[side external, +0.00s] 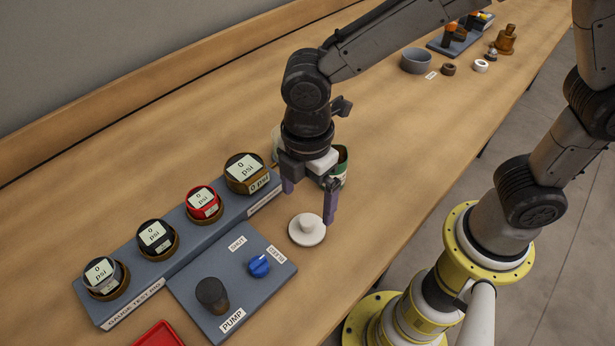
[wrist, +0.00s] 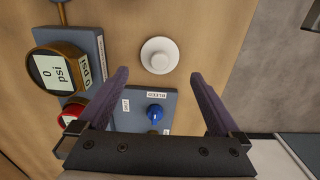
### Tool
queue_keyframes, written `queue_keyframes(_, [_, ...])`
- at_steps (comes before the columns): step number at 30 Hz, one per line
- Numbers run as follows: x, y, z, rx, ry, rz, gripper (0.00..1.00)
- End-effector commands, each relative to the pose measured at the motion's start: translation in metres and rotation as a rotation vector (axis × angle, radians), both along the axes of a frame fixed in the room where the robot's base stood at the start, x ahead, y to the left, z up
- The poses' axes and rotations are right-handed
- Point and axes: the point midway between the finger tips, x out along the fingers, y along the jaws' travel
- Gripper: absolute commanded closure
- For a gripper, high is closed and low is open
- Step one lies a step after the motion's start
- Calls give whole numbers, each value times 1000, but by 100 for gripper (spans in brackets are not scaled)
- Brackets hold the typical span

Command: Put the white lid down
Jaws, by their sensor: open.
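The white lid (side external: 307,230) is a round disc with a raised knob. It lies flat on the wooden table, just beyond the corner of the blue-grey pump panel. In the wrist view the lid (wrist: 159,55) shows ahead of and between the fingers, with nothing touching it. My gripper (side external: 309,204) is open and empty, its fingers spread wide above and beside the lid. In the side view the right finger's tip overlaps the lid's edge; I cannot tell its exact height. Behind my gripper stands a jar or can (side external: 341,165), partly hidden.
The gauge stand (side external: 183,244) with several gauges reading 0 psi is at left. The pump panel (side external: 262,295) carries a black pump knob (side external: 212,295) and a blue valve knob (side external: 259,266). A red tray (side external: 160,335) is at the front. Table right of the lid is clear.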

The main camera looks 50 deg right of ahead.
Motion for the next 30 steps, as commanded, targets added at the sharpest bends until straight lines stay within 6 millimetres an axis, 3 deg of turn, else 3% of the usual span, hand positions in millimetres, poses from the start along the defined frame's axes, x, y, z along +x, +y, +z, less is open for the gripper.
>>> queue_keyframes(7, [1,0,39,1,-2,0,0])
queue_keyframes(17, [1,-4,52,5,-6,-22,0])
queue_keyframes(20, [1,-27,67,30,-38,-144,0])
queue_keyframes(23, [-4,-71,92,83,-101,-389,0])
queue_keyframes(27, [-33,-140,120,182,-208,-823,0])
queue_keyframes(30, [-60,-176,127,255,-278,-1103,0])
